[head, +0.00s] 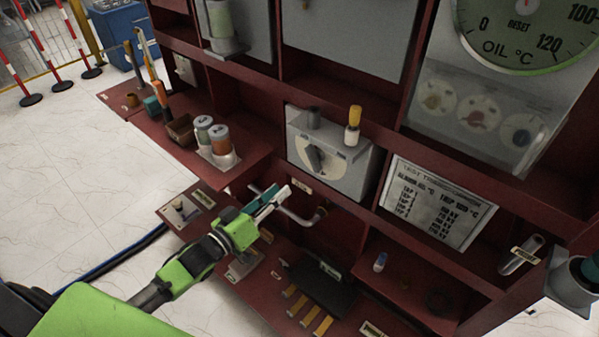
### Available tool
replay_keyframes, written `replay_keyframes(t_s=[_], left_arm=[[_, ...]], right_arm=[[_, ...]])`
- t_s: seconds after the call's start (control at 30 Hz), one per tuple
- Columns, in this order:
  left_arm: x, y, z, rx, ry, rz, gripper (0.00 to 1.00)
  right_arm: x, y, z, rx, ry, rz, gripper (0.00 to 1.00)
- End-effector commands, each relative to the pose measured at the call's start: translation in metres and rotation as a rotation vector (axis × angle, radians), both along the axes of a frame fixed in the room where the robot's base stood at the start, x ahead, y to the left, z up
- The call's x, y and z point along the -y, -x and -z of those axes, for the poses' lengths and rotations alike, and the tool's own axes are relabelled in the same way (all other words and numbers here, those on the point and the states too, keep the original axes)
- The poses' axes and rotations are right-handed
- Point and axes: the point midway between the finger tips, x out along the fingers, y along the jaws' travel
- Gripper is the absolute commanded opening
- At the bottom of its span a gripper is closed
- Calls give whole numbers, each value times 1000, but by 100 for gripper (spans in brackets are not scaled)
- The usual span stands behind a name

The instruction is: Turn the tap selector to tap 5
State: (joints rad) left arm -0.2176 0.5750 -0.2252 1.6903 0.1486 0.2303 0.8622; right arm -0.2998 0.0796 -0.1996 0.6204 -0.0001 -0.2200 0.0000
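A grey box (358,177) with a black pointer knob (318,158) on a pale dial sits in the red cabinet; it looks like the tap selector, but its markings are too small to read. My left gripper (273,201) is below and left of this box, apart from the knob. Its fingers lie close together, pointing up and right; whether they are open or shut is unclear. A bent metal handle (302,219) is just right of the fingertips; contact cannot be told.
A plate (437,203) listing tap voltages is right of the box. An oil gauge (525,30) is above right. A red shelf (228,176) at left holds cans and tools. Dark and yellow items lie on the lower shelf.

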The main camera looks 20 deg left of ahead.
Motion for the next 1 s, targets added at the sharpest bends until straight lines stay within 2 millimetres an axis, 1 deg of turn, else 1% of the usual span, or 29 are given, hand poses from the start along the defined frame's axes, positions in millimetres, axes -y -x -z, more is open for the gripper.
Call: replay_keyframes(t_s=[0.07, 0.17, 0.37, 0.7, 0.83, 1.0], left_arm=[[4, -2, -7, 14, 11, 10, 25], [7, -9, -9, 16, 15, 10, 25], [16, -38, -10, 16, 14, 8, 25], [37, -95, -8, 14, 12, 8, 25], [44, -113, -8, 13, 11, 8, 25], [48, -126, -7, 12, 12, 9, 25]], right_arm=[[0, 0, 1, 0, 0, 0, 40], [0, 0, 0, 0, 0, 0, 40], [0, 0, -2, 0, 0, 0, 40], [0, 0, -4, 0, 0, -1, 40], [0, 0, -4, -1, 0, -1, 40], [0, 0, -4, -1, 0, -1, 40]])
